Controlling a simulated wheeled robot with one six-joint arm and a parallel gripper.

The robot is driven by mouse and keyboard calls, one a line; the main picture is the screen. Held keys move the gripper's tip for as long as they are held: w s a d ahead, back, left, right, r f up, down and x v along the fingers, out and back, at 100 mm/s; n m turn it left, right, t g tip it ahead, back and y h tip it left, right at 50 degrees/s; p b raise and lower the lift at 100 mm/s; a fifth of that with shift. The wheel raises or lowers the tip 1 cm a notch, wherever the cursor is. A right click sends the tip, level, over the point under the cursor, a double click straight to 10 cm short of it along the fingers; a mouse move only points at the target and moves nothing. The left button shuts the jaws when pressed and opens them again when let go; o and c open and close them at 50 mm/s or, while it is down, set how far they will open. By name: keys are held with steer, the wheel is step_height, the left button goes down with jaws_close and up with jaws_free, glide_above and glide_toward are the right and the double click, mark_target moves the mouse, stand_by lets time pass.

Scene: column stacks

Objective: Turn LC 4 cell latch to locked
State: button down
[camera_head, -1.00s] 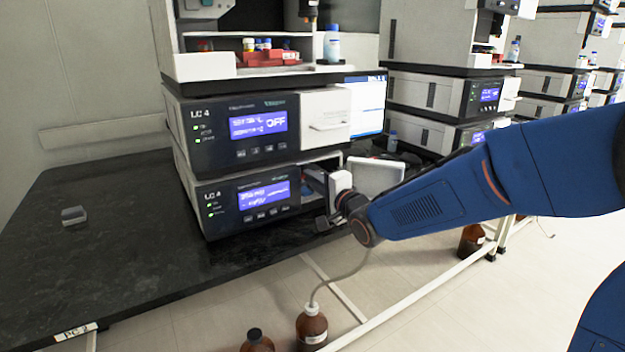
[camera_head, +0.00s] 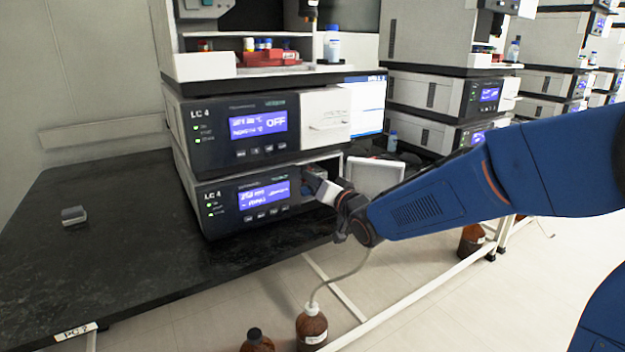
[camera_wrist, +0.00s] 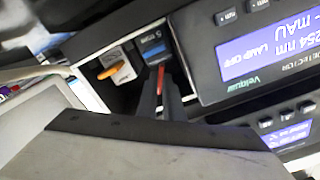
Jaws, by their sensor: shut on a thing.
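The lower LC 4 unit (camera_head: 226,222) has a lit display and an open bay at the right of its front. My gripper (camera_head: 313,184) reaches into this bay from the right with its wrist tilted. In the wrist view, my gripper (camera_wrist: 162,92) is shut on a narrow red lever, the cell latch (camera_wrist: 161,76), just below a dark module with a blue label (camera_wrist: 152,48). The fingers hide most of the lever, and I cannot read a lock mark. An orange handle (camera_wrist: 112,71) sits beside it on a pale module.
The upper LC 4 unit (camera_head: 198,145) sits directly above, with a white door (camera_head: 326,118). A pale panel (camera_head: 375,177) stands right of the bay, near my arm. Brown bottles (camera_head: 312,327) stand on the floor. The dark bench (camera_head: 110,225) is mostly clear at left.

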steer(key=n, duration=0.6)
steer(key=shift+n, duration=0.3)
stand_by(0.4)
steer(key=c, duration=1.9)
jaws_free()
steer(key=shift+s+d, duration=0.1)
